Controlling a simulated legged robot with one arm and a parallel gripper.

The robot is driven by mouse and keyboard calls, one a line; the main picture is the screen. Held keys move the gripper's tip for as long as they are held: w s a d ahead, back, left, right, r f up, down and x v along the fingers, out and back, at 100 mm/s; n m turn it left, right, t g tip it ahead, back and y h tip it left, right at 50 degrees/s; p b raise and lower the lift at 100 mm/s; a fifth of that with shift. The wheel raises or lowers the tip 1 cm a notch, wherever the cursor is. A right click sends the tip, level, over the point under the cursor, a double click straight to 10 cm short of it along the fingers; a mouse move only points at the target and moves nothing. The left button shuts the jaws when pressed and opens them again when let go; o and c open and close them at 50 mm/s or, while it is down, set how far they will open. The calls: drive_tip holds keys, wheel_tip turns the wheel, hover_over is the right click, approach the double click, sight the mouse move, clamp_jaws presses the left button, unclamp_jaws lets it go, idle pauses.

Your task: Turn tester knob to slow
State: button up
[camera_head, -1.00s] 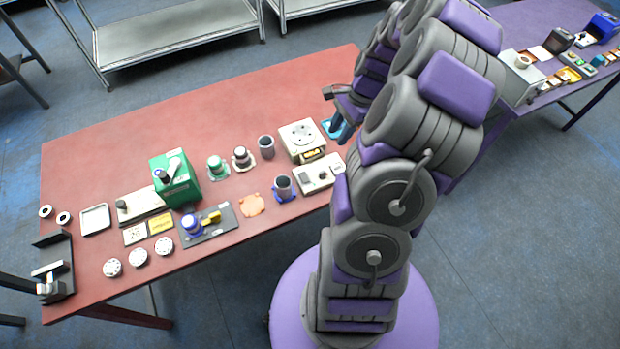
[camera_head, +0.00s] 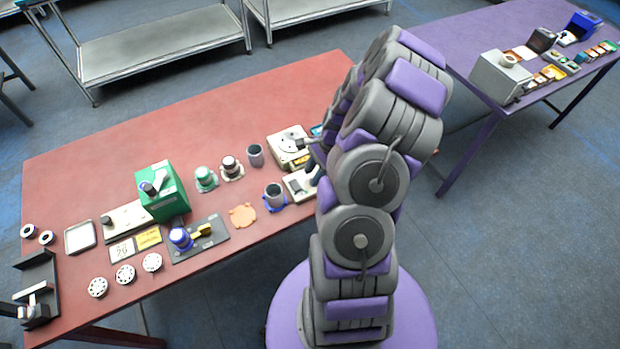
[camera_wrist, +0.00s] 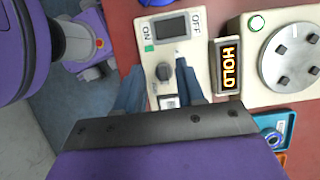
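A cream panel (camera_wrist: 167,32) with a dark screen and ON and OFF labels fills the top middle of the wrist view. It carries a dark round knob (camera_wrist: 163,73); small print beside it is unreadable. My gripper (camera_wrist: 160,80) is open, with one blue finger on each side of the knob. I cannot tell whether either finger touches it. In the head view the cream panel (camera_head: 295,189) is at the red table's right front edge, partly hidden by my arm. My gripper (camera_head: 315,168) is over it.
A cream unit with a round plate (camera_wrist: 290,57) and a display (camera_wrist: 229,65) reading HOLD stands right beside the panel. A blue tray (camera_wrist: 272,130) lies nearby.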

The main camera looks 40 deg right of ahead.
drive_tip(key=shift+w+d+f, duration=0.1)
drive_tip(key=shift+d+f, duration=1.15)
drive_tip(key=a, duration=0.4)
drive_tip(key=shift+r, duration=0.4)
drive_tip(key=shift+c, duration=1.2)
drive_tip(key=shift+d, duration=0.3)
drive_tip(key=shift+c, duration=0.9)
drive_tip(key=shift+d+f, duration=0.2)
drive_tip(key=shift+d, duration=0.95)
clamp_jaws()
drive_tip(key=shift+a, duration=0.4)
